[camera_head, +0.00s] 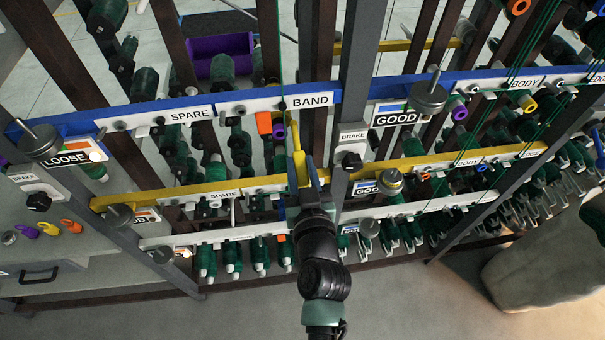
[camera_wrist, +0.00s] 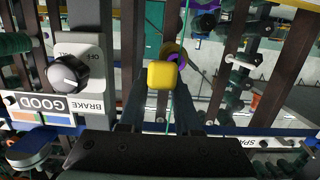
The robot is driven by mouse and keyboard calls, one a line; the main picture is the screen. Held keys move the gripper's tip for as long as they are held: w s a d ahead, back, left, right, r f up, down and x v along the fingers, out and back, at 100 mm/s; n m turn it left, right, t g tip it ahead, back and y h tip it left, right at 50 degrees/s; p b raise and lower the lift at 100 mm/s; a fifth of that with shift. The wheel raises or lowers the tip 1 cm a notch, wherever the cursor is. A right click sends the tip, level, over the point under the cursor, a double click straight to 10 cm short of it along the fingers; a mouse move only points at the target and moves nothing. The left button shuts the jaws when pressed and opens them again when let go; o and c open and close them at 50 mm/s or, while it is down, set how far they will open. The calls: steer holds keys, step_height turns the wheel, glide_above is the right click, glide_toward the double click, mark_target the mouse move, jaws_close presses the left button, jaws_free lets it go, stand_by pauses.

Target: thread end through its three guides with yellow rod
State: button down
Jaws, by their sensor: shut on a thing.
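My gripper (camera_head: 307,188) is shut on the yellow rod (camera_head: 299,158), which points up and away in front of the BAND label (camera_head: 310,100). In the wrist view the rod's blunt yellow end (camera_wrist: 162,75) shows between my two fingers (camera_wrist: 160,105). A thin green thread (camera_head: 281,60) hangs at the left of the BAND label. A purple ring guide (camera_head: 279,131) sits just left of the rod; a purple ring (camera_wrist: 179,58) shows partly behind the rod end in the wrist view. I cannot tell whether rod and thread touch. The thread's end is not clear.
Blue rail (camera_head: 225,99), yellow rail (camera_head: 150,197) and white lower rail (camera_head: 215,235) cross the frame. A grey post (camera_head: 356,80) with a brake knob (camera_head: 351,160) stands close right of my gripper. Several green bobbins (camera_head: 222,70) crowd behind. Other green threads run at the right.

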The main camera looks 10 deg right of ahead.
mark_target(298, 151)
steer(key=shift+w+r, duration=0.3)
steer(key=shift+w, duration=0.65)
steer(key=shift+w+r, duration=0.25)
steer(key=shift+w, duration=0.7)
steer(key=s+b, duration=0.2)
steer(key=s, duration=0.8)
steer(key=shift+f, duration=0.15)
steer(key=s+b, duration=0.1)
steer(key=s, duration=0.3)
